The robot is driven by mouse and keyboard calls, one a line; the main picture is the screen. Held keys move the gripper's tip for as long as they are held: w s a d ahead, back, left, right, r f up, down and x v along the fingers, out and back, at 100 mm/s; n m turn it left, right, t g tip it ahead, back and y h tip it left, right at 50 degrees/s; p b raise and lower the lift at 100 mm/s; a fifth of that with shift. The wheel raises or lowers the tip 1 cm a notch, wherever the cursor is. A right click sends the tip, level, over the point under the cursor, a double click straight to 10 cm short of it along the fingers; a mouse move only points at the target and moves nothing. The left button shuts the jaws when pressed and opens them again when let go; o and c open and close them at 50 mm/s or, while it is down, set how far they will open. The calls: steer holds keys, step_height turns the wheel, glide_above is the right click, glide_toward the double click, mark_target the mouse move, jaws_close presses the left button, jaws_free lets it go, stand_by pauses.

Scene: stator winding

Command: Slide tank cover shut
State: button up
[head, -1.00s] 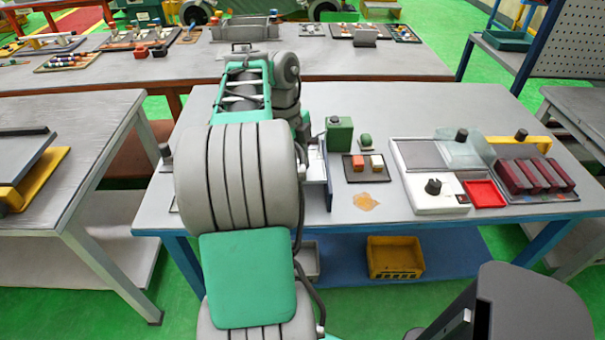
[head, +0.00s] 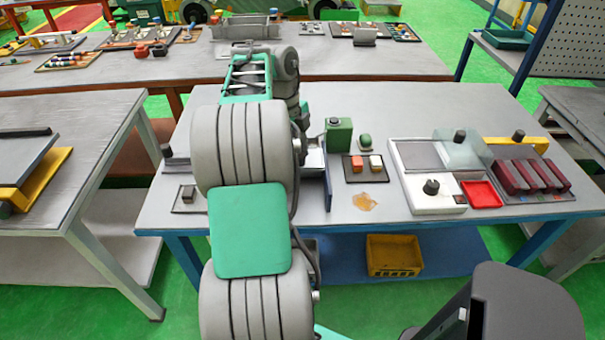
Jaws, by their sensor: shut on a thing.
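My gripper is hidden behind my own arm, so its fingers and whatever they touch do not show. Beside the arm's right edge, a blue upright panel (head: 327,180) and a light grey flat piece (head: 314,160) show in part; the rest of them is covered. I cannot tell whether they belong to the tank or its cover.
A red tray (head: 482,194) and dark red bars (head: 530,177) lie further right. A small block on a plate (head: 187,194) is left.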

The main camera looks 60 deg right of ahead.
steer(key=shift+w+d+f+p, duration=0.3)
steer(key=shift+d+f+p, duration=0.2)
steer(key=shift+d, duration=0.25)
steer(key=shift+w+d+f+p, duration=0.25)
steer(key=shift+d+f+p, duration=0.15)
steer(key=shift+d+p, duration=0.25)
steer(key=o, duration=0.7)
steer(key=shift+d+f, duration=0.1)
step_height(320, 180, up, 3)
steer(key=shift+w+d+f+p, duration=0.1)
steer(key=shift+w+f+p, duration=0.1)
steer(key=shift+p, duration=0.85)
steer(key=shift+d+r+p, duration=0.1)
steer(key=shift+r+p, duration=1.4)
steer(key=shift+r, duration=0.6)
